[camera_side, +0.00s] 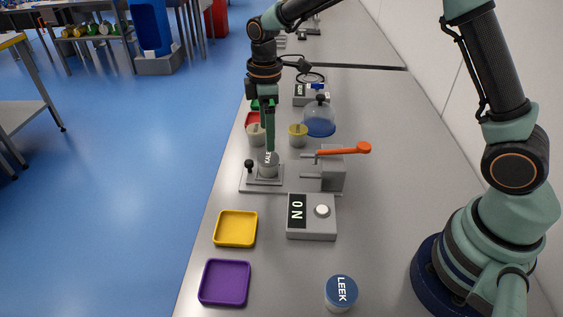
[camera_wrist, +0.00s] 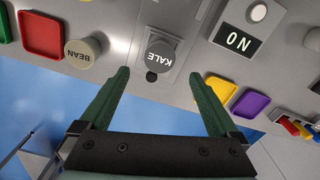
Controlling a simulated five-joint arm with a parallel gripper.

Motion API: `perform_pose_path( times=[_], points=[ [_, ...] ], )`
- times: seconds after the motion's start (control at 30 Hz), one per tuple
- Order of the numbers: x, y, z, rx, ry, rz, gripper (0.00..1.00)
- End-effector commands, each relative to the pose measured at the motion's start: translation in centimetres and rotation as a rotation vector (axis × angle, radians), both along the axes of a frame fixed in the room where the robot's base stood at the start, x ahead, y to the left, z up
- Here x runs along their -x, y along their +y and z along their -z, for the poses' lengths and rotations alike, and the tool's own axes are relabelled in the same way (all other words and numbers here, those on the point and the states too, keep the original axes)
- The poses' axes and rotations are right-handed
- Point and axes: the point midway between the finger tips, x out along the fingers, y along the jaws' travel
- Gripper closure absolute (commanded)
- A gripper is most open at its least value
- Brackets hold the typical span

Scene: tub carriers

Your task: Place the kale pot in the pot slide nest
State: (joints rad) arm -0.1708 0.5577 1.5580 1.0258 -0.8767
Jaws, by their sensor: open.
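The kale pot (camera_side: 268,168) is grey with a dark lid lettered KALE. It stands upright on the pot slide (camera_side: 247,185), a grey fixture with a black knob and an orange lever (camera_side: 345,150). In the wrist view the kale pot (camera_wrist: 160,52) sits on the slide's plate, ahead of the fingertips. How deep it sits in the nest cannot be told. My gripper (camera_side: 270,148) is over the pot in the side view. In the wrist view my gripper (camera_wrist: 160,73) is open, its green fingers spread wide with nothing between them.
A yellow pot (camera_side: 298,135) and blue dome (camera_side: 319,122) stand behind.

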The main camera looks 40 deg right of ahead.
Motion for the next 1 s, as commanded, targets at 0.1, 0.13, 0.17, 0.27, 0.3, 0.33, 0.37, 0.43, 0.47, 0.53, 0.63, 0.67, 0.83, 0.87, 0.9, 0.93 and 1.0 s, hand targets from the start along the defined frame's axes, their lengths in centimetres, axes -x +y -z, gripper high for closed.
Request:
perform_pose_path(
  times=[0.1, 0.13, 0.17, 0.27, 0.3, 0.33, 0.37, 0.43, 0.47, 0.53, 0.63, 0.67, 0.83, 0.87, 0.9, 0.93, 1.0],
  points=[
    [-0.1, 0.0, -1.5, 0.000, -0.004, 0.000, 0.03],
    [-0.1, 0.0, -1.8, -0.001, -0.003, 0.000, 0.03],
    [-0.1, 0.0, -2.0, 0.000, -0.002, 0.000, 0.03],
    [0.1, -0.1, -2.7, -0.001, -0.008, 0.012, 0.03],
    [0.3, -0.3, -3.2, -0.003, -0.015, 0.025, 0.03],
    [0.5, -0.4, -3.7, -0.004, -0.023, 0.041, 0.03],
    [0.7, -0.6, -4.2, -0.007, -0.033, 0.061, 0.03],
    [1.6, -1.3, -5.7, -0.013, -0.063, 0.123, 0.03],
    [2.0, -1.6, -6.5, -0.018, -0.079, 0.155, 0.03],
    [3.3, -2.4, -8.2, -0.029, -0.117, 0.238, 0.03],
    [5.4, -3.5, -10.3, -0.051, -0.172, 0.362, 0.03],
    [6.1, -3.8, -10.8, -0.059, -0.186, 0.399, 0.03],
    [10.0, -5.4, -12.9, -0.108, -0.276, 0.603, 0.03],
    [10.7, -5.7, -13.2, -0.118, -0.292, 0.639, 0.03],
    [11.6, -6.0, -13.4, -0.133, -0.312, 0.687, 0.03],
    [12.3, -6.3, -13.6, -0.144, -0.327, 0.722, 0.03],
    [13.7, -6.8, -13.7, -0.170, -0.359, 0.801, 0.03]
  ],
)
